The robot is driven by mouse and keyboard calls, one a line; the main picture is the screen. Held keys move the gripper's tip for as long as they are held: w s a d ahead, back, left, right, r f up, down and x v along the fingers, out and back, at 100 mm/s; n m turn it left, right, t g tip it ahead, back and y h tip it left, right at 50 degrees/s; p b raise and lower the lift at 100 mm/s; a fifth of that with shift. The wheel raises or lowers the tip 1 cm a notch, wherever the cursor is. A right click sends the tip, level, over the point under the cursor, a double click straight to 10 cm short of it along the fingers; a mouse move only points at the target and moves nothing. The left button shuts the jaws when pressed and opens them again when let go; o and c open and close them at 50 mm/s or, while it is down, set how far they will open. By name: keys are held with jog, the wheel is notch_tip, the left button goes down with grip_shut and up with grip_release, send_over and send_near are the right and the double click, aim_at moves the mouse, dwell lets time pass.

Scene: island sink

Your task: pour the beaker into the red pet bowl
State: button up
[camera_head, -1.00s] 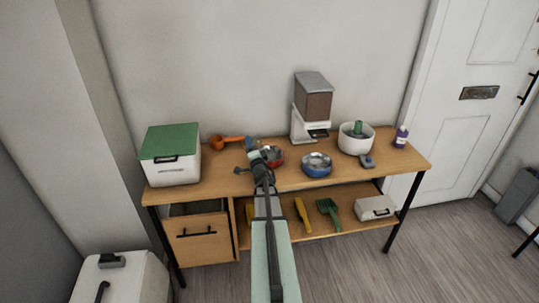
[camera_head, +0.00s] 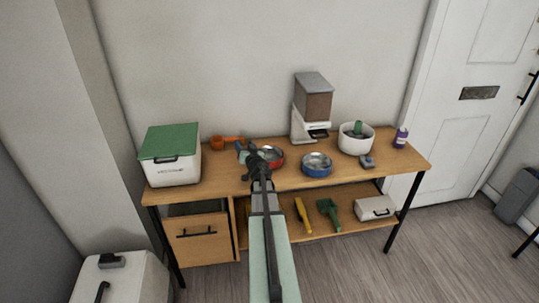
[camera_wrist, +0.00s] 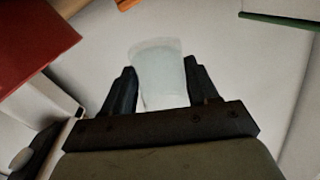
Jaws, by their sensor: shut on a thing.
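The beaker (camera_wrist: 160,75) is a pale, translucent cup held between the two dark fingers of my gripper (camera_wrist: 160,85) in the wrist view. My gripper is shut on it, one finger on each side. In the head view my gripper (camera_head: 252,157) is at the red pet bowl's left side, and the beaker (camera_head: 243,157) shows as a small pale patch, looking tilted. The red pet bowl (camera_head: 278,159) stands on the tabletop, partly hidden by my gripper. I cannot tell whether anything is flowing from the beaker.
An orange scoop (camera_head: 218,143) and green-lidded bin (camera_head: 172,172) are to the left.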

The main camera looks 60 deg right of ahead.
jog(key=shift+w+a+r+n, duration=0.1)
jog(key=shift+w+a+n, duration=0.25)
jog(key=shift+n, duration=0.55)
jog(key=shift+w+a+r+n+g, duration=0.2)
jog(key=shift+r+n+g, duration=0.15)
jog(key=shift+n, duration=0.25)
jog(key=shift+s+d+r+n, duration=0.15)
jog(key=shift+s+d+n, duration=0.1)
jog(key=shift+s+n, duration=0.15)
jog(key=s+d+n, duration=0.2)
jog(key=s+d, duration=0.2)
jog(key=s+d+n+g, duration=0.1)
jog(key=s+d+n, duration=0.1)
jog(key=s+d, duration=0.2)
jog(key=s+d+n+g, duration=0.1)
jog(key=s+d+n, duration=0.2)
jog(key=s+d, duration=0.1)
jog(key=shift+d+r+h, duration=0.3)
jog(key=shift+d+r, duration=0.05)
jog(key=shift+d, duration=0.1)
jog(key=r+n, duration=0.1)
jog(key=n, duration=0.2)
jog(key=w+a+r+n+g+h, duration=0.1)
jog(key=r+n, duration=0.1)
jog(key=n, duration=0.2)
jog(key=a+r+n+g+h, duration=0.1)
jog(key=r+n, duration=0.1)
jog(key=n, duration=0.2)
jog(key=shift+w, duration=0.4)
